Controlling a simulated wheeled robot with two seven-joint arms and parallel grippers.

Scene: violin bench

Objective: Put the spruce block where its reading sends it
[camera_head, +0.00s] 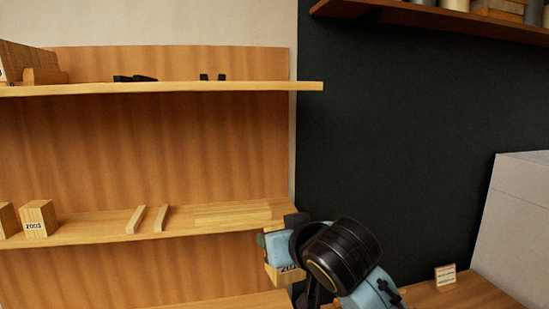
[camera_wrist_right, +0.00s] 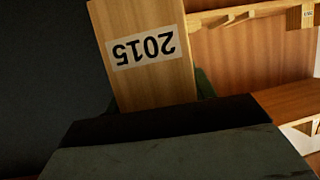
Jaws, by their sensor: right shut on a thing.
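The spruce block (camera_wrist_right: 150,85) is pale wood with a white label that reads 2015, upside down in the right wrist view. In the head view the block (camera_head: 275,273) is partly hidden by my right gripper (camera_head: 281,246), and its label is partly covered. My right gripper is shut on the block and holds it at the right end of the middle shelf (camera_head: 110,230), just in front of or beside its edge. Whether the block touches the shelf cannot be told. My left gripper is not in view.
On the middle shelf stand a block labelled 2003 (camera_head: 38,218), another block (camera_head: 8,220) cut by the frame, two thin strips (camera_head: 135,219) and a flat board (camera_head: 232,212). Small dark pieces lie on the upper shelf (camera_head: 180,87). A small card (camera_head: 445,274) stands on the bench at right.

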